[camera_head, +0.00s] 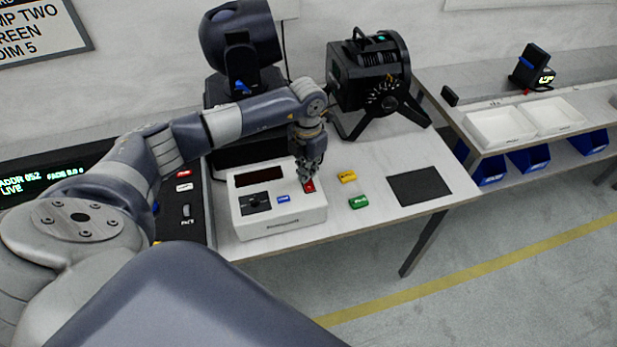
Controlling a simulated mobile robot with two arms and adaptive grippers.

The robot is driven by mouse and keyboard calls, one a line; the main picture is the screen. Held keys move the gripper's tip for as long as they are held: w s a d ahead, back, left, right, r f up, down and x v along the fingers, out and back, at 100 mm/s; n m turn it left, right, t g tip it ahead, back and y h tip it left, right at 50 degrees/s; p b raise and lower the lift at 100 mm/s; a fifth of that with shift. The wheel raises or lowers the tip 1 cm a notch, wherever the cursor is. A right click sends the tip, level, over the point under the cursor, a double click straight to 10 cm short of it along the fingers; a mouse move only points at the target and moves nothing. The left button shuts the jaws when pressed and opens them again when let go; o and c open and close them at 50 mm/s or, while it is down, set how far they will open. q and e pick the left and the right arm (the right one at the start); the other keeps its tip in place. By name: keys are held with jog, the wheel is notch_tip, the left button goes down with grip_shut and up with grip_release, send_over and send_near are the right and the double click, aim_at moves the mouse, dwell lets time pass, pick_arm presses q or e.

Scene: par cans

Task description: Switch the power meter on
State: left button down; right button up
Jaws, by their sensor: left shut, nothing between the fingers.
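The power meter (284,219) is a white box on the table, with a dark blank display (258,176), a black dial (256,201), a blue button (284,198) and a red switch (309,186) on its top right. My left gripper (308,178) is shut and empty, pointing down right at the red switch. Its fingertips hide part of the switch, and I cannot tell whether they touch it. My right gripper is not in view.
A yellow block (347,176) and a green block (358,201) lie right of the meter, near a black mat (419,186). A black stage lamp (370,75) stands behind. A black console (184,205) is at the left. White trays (502,126) sit on the right bench.

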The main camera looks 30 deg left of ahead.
pick_arm(q)
jog(key=shift+s+f+b, duration=0.1)
jog(key=shift+f+b, duration=0.75)
jog(key=shift+f, duration=0.2)
jog(key=shift+r, duration=0.1)
dwell(0.3)
jog(key=shift+r+p, duration=0.7)
jog(key=shift+r, duration=0.1)
jog(key=shift+r+p, duration=1.55)
jog(key=shift+r, duration=1.1)
